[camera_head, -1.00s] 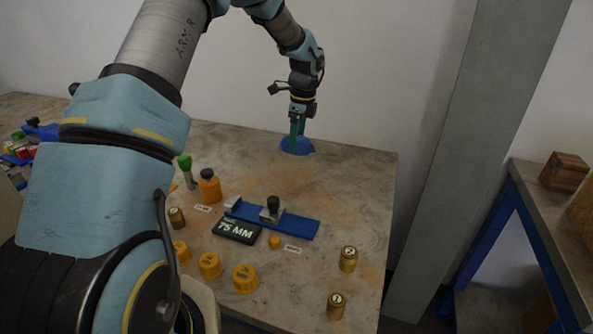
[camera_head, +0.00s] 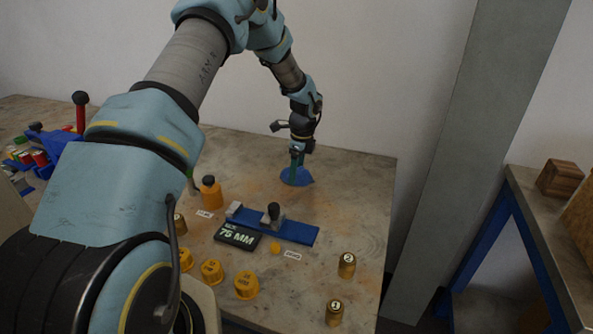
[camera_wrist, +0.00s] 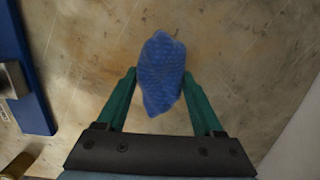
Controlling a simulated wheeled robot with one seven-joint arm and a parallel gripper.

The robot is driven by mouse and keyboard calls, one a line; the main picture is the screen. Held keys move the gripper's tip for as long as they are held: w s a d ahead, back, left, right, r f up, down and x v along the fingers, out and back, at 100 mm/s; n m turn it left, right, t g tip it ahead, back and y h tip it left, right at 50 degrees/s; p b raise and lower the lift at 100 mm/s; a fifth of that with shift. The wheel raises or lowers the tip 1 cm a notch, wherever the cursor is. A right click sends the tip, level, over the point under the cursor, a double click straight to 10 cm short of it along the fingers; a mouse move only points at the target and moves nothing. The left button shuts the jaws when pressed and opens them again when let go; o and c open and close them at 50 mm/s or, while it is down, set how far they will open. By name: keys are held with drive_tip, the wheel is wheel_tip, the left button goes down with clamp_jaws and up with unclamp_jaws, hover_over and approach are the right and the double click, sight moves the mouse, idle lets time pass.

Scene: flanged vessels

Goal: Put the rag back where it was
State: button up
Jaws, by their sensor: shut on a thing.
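The blue rag (camera_head: 297,177) is in my gripper (camera_head: 297,160) over the back right part of the workbench. In the wrist view the rag (camera_wrist: 160,75) is bunched between the two green fingers of my gripper (camera_wrist: 160,82), which are shut on it. Its lower end hangs at or just above the bench top; I cannot tell whether it touches.
A blue fixture (camera_head: 285,228) with a dark knob and a black 75 MM sign (camera_head: 238,235) lie in front of the rag. An orange bottle (camera_head: 210,192), yellow caps (camera_head: 246,285) and brass weights (camera_head: 347,264) stand nearby. The bench around the rag is clear.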

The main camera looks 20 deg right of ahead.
sight(301, 172)
drive_tip(key=o, duration=1.3)
wheel_tip(301, 172, up, 12)
drive_tip(key=d+b, duration=0.1)
drive_tip(key=b, duration=0.2)
drive_tip(key=s+a+r+n, duration=0.1)
drive_tip(key=s+a+n, duration=0.2)
drive_tip(key=a+n, duration=0.35)
drive_tip(key=s+a+r+n, duration=0.2)
drive_tip(key=s+a+n, duration=0.2)
drive_tip(key=a, duration=0.6)
drive_tip(key=s+a+n, duration=0.4)
drive_tip(key=a, duration=0.1)
drive_tip(key=s+a+n+h, duration=0.1)
drive_tip(key=s+a+n, duration=0.3)
drive_tip(key=s+n, duration=0.1)
drive_tip(key=s+a+n, duration=0.4)
drive_tip(key=a+n, duration=0.1)
drive_tip(key=shift+s+a+f+t, duration=0.3)
drive_tip(key=shift+s+f+t, duration=0.05)
drive_tip(key=shift+s+t, duration=0.05)
